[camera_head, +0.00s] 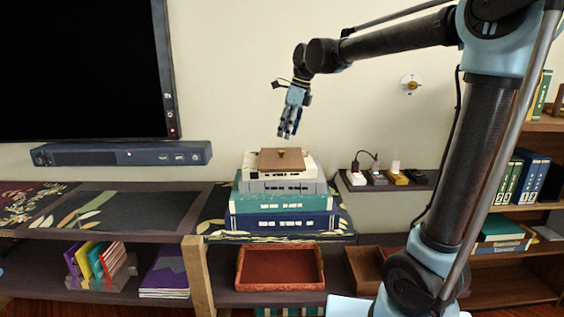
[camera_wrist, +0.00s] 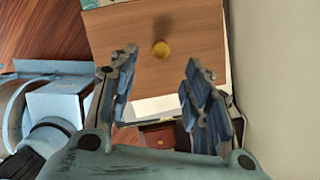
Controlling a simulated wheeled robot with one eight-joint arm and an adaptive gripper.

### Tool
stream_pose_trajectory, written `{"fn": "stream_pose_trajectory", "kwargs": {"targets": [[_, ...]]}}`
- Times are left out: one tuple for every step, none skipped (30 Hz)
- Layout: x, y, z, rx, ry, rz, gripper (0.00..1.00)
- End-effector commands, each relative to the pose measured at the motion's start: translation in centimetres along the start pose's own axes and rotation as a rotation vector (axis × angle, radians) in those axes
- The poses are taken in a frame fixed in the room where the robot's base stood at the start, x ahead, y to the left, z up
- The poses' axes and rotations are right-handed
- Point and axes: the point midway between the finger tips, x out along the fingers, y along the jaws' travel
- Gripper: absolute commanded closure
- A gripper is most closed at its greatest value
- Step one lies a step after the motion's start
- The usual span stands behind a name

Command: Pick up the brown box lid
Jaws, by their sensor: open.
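The brown box lid (camera_head: 282,159) lies flat on top of a stack of boxes and books on the shelf unit. My gripper (camera_head: 287,134) hangs just above the lid in the head view, pointing down.
Under the lid are a white box (camera_head: 307,171), a grey one, a teal book (camera_head: 280,203) and a blue book (camera_head: 280,222). The wall stands close behind. A narrow shelf with small devices (camera_head: 379,178) is at the right, and a red tray (camera_head: 280,268) sits below.

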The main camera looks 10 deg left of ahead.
Motion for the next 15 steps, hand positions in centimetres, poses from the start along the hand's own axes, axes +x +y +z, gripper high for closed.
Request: {"fn": "stream_pose_trajectory", "kwargs": {"targets": [[0.8, 0.0, 0.0, -0.001, 0.0, 0.0, 0.55], [1.2, 0.0, 0.0, 0.0, 0.0, 0.0, 0.55], [1.6, 0.0, 0.1, -0.001, 0.0, 0.0, 0.55], [1.8, 0.0, 0.1, -0.001, 0.0, 0.0, 0.55], [2.1, 0.0, 0.0, -0.001, 0.0, 0.0, 0.55], [2.3, 0.0, 0.0, -0.001, 0.0, 0.0, 0.55], [2.4, 0.0, 0.0, -0.001, 0.0, 0.0, 0.55], [2.5, 0.0, 0.0, -0.001, 0.0, 0.0, 0.55], [2.7, 0.0, 0.0, -0.001, 0.0, 0.0, 0.55], [2.9, 0.0, 0.1, -0.001, 0.0, 0.0, 0.55], [3.1, 0.0, 0.1, -0.001, 0.0, 0.0, 0.55], [3.6, -0.1, 0.1, -0.002, 0.0, 0.0, 0.55], [4.0, -0.1, 0.1, -0.002, 0.0, 0.0, 0.55], [4.4, -0.1, 0.2, -0.002, 0.0, 0.0, 0.55], [5.0, -0.1, 0.3, -0.002, 0.0, 0.0, 0.55]]}}
